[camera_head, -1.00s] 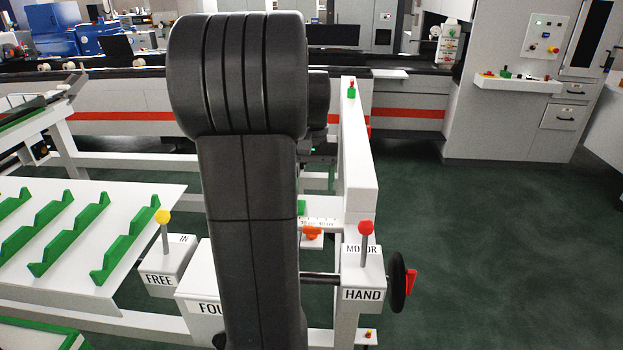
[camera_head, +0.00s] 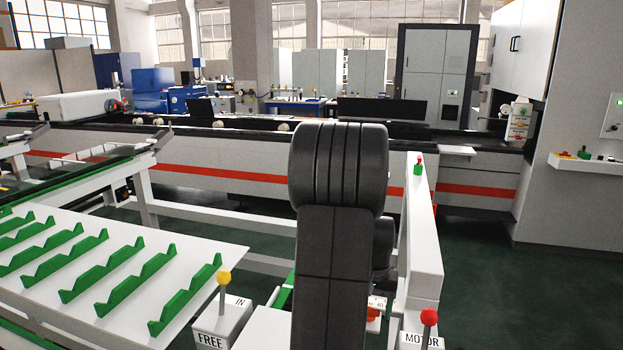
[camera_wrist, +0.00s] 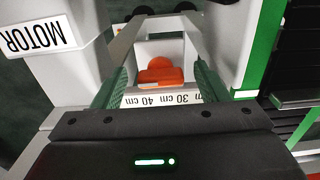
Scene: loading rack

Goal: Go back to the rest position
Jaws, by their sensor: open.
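My gripper (camera_wrist: 162,45) is open in the wrist view, with a green pad on each finger and nothing held. An orange knob (camera_wrist: 160,72) shows between the fingers, with a centimetre scale (camera_wrist: 165,97) beside it. I cannot tell the distance from the fingers to the knob. In the head view my dark arm stands upright and hides my gripper. The orange knob (camera_head: 373,313) shows partly at the arm's right edge.
A yellow-knobbed lever (camera_head: 224,280) on the FREE/IN box stands left of my arm. A red-knobbed lever (camera_head: 429,317) on the MOTOR box and a white post (camera_head: 424,240) stand right. A white panel with green notched strips (camera_head: 188,295) lies left. Green floor (camera_head: 470,260) is clear at right.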

